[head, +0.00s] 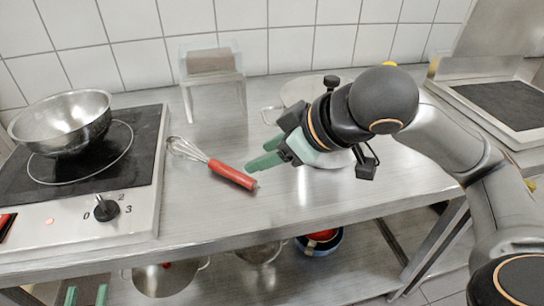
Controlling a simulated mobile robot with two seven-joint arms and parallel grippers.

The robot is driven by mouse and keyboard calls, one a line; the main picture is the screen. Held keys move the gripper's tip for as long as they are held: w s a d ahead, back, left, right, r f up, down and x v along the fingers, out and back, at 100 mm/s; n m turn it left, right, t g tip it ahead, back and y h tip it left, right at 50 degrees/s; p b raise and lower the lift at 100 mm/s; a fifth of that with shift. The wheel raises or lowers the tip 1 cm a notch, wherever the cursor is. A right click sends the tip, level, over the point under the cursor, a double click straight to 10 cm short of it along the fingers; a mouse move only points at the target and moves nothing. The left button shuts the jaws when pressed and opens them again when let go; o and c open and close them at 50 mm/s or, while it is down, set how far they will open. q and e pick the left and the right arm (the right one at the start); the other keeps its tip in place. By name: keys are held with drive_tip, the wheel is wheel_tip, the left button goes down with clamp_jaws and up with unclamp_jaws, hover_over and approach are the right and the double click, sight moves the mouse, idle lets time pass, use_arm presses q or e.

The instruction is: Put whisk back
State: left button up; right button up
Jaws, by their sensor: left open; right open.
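The whisk lies on the steel counter (310,203), right of the left hob. Its wire head (186,149) points to the back left and its red handle (233,174) points to the front right. My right gripper (257,157) is open, with its green fingers pointing left, just behind and right of the handle's end. Nothing is between its fingers. My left gripper (86,295) shows only its two green fingertips at the bottom left edge, apart and empty, low in front of the counter.
A metal bowl (62,122) stands on the left hob (150,120). A clear stand (212,78) with a brownish block is at the back wall. A silver pot (300,90) is partly hidden behind my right gripper. Pots and a blue bowl (320,245) sit below. The counter's front middle is clear.

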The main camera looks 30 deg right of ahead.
use_arm(q)
drive_tip(key=s+d+r+m+t+h+b, duration=0.1)
drive_tip(key=s+r+m+t+h, duration=0.2)
drive_tip(key=r, duration=0.8)
drive_tip(key=shift+s+r+m+t+h+b, duration=0.2)
drive_tip(key=shift+r+m+t+h+b, duration=0.3)
drive_tip(key=shift+h, duration=0.5)
